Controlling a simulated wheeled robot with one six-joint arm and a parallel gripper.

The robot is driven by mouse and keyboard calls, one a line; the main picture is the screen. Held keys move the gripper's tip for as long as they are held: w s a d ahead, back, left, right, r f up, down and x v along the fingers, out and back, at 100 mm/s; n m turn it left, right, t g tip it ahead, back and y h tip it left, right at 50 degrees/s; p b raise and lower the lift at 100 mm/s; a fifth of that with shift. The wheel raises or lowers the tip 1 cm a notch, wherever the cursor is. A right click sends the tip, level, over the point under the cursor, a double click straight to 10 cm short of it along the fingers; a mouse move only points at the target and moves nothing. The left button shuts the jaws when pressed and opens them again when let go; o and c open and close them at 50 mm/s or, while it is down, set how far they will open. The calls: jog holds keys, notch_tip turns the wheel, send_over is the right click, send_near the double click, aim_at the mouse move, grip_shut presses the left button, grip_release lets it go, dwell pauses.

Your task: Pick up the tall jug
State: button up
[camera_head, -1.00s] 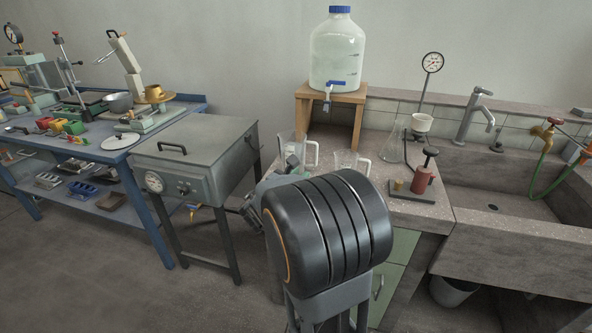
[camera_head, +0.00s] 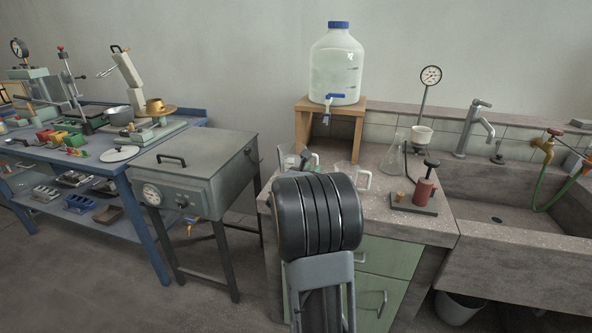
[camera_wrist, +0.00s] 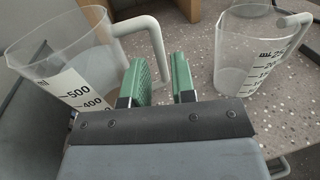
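The tall jug is clear, with a white handle and a scale marked 500; in the wrist view it stands at the left (camera_wrist: 75,55). In the head view it is at the bench's left front (camera_head: 286,158), partly hidden by my arm. My gripper (camera_wrist: 163,82) is open, with two green-padded fingers. The jug's handle drops into line with the gap between them; I cannot tell whether it is between the fingers or just beyond. A second clear jug (camera_wrist: 240,50), with a lower scale, stands to the right of the fingers.
A wooden stand (camera_head: 303,125) with a large water bottle (camera_head: 337,70) is behind the jugs. A glass flask (camera_head: 392,155) and a red pump-like device (camera_head: 424,190) are to the right, before the sink (camera_head: 510,190). A grey metal box (camera_head: 205,160) stands left of the bench.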

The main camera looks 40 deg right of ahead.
jog(key=shift+x, duration=1.65)
jog(key=shift+c, duration=0.3)
grip_shut()
